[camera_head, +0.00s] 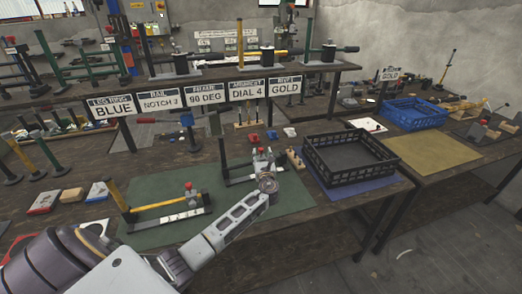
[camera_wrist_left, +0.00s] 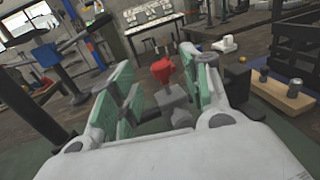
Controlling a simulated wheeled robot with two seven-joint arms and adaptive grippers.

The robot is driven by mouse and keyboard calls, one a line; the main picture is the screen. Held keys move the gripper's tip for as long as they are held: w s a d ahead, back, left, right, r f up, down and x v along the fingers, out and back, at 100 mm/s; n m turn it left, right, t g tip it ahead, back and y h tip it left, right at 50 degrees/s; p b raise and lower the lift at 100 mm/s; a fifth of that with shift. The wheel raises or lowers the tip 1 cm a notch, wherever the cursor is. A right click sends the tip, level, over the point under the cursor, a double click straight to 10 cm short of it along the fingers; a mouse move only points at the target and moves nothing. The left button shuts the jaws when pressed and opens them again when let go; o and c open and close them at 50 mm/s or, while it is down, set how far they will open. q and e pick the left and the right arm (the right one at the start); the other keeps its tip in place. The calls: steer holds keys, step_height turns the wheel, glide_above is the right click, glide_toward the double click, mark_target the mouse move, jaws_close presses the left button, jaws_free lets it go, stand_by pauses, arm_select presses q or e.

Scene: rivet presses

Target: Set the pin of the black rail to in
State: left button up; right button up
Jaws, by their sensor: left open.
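The black rail (camera_head: 240,178) stands on the green mat in the head view, with a black post at its left end. A grey carriage with a red-knobbed pin (camera_head: 262,152) sits near its right end. My left gripper (camera_head: 268,176) reaches it from the front. In the left wrist view, the red knob (camera_wrist_left: 162,70) shows upright between the green-padded fingers of my open left gripper (camera_wrist_left: 160,84), apart from both. The grey carriage block (camera_wrist_left: 172,98) is below the knob. Whether the pin is in or out, I cannot tell. My right gripper is not in view.
A wooden block with pegs (camera_head: 295,158) and a black crate (camera_head: 350,170) stand close at the right. Placards (camera_head: 160,101) hang behind.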

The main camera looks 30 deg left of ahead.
mark_target(261, 151)
arm_select(q)
steer(key=shift+x, duration=2.55)
jaws_close()
